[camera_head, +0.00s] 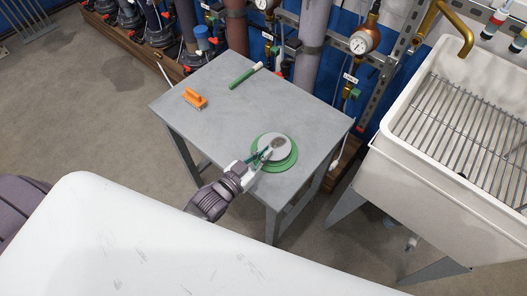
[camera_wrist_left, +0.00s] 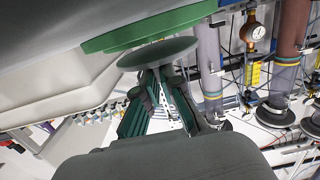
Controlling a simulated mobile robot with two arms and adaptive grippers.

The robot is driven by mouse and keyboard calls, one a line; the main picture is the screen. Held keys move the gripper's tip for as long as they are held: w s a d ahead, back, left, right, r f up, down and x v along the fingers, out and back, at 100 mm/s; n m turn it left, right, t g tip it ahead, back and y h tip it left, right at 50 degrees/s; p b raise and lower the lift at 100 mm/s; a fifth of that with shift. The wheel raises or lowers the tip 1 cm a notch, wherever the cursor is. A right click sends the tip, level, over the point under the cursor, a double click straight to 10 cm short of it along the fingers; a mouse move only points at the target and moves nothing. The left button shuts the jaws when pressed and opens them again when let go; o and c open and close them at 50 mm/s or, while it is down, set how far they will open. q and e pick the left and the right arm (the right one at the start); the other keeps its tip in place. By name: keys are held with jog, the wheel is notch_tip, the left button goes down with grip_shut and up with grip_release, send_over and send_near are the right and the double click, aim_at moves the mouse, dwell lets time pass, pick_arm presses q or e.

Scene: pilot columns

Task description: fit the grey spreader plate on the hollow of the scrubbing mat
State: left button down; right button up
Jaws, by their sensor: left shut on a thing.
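The round green scrubbing mat (camera_head: 289,163) lies on the grey table near its front right corner. It also shows as a green edge at the top of the left wrist view (camera_wrist_left: 150,28). The grey spreader plate (camera_head: 280,152) is a disc over the middle of the mat and covers its hollow. In the left wrist view the plate (camera_wrist_left: 158,52) appears close to the mat, with a narrow gap between them. My left gripper (camera_head: 266,153) is shut on the spreader plate; its green fingers (camera_wrist_left: 158,90) reach its middle. My right gripper is in neither view.
An orange brush (camera_head: 194,98) and a green stick with a pale end (camera_head: 245,76) lie toward the back of the table (camera_head: 215,125). A white sink (camera_head: 425,165) with a wire rack stands to the right. Pipes and gauges (camera_head: 363,42) line the wall behind.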

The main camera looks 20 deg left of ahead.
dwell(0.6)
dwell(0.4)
pick_arm(q)
jog(key=shift+p, duration=0.55)
dwell(0.4)
dwell(0.4)
jog(key=shift+f+b, duration=0.8)
jog(key=shift+f, duration=0.3)
jog(key=c, duration=1.2)
grip_release()
jog(key=shift+r, duration=0.1)
jog(key=shift+c, duration=0.2)
